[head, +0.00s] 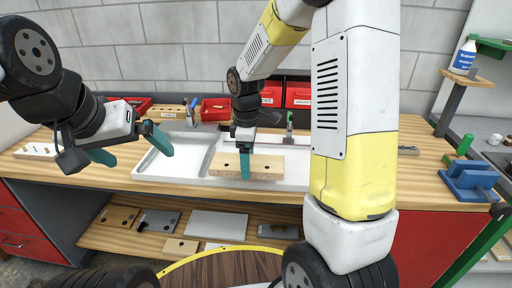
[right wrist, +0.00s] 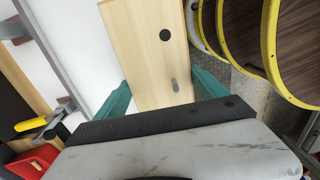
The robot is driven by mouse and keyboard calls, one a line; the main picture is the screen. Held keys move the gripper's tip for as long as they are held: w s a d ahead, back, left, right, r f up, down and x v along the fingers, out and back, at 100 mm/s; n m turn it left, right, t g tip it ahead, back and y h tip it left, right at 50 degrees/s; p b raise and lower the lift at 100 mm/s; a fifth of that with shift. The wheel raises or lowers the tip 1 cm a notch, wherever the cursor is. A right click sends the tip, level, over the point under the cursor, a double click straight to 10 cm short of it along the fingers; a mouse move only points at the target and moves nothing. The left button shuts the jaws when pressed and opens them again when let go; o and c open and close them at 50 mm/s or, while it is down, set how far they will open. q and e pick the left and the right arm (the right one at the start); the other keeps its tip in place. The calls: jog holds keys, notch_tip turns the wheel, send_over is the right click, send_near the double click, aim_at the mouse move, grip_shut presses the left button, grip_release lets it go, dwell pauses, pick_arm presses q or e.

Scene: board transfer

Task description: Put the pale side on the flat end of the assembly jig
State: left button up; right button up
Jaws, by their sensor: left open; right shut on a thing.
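A pale wooden board with dark holes (head: 268,163), which looks like the pale side, is held by my right gripper (head: 245,170) over the front part of a white shallow tray on the bench. In the right wrist view the board (right wrist: 148,50) runs between the two teal fingers of the right gripper (right wrist: 163,92). I cannot tell whether the board touches the tray. My left gripper (head: 130,148) is open and empty at the left, above the bench. The white tray (head: 154,163) has a grey rail across it; I cannot tell surely whether it is the assembly jig.
Red bins (head: 298,96) and a wooden block with tools (head: 168,111) stand at the back. A blue vise-like tool (head: 470,180) sits at the right. Several boards lie on the lower shelf (head: 140,242). A small pale holed piece (head: 36,151) lies at the bench's left end.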

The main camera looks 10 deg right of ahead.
aim_at(265, 156)
jog(key=w+d, duration=0.4)
jog(key=w+d+f, duration=0.1)
jog(key=w+d, duration=0.1)
jog(key=shift+w+d, duration=0.35)
jog(key=shift+w+d+f, duration=0.1)
jog(key=shift+f, duration=1.6)
jog(key=shift+f, duration=0.1)
jog(key=o, duration=1.7)
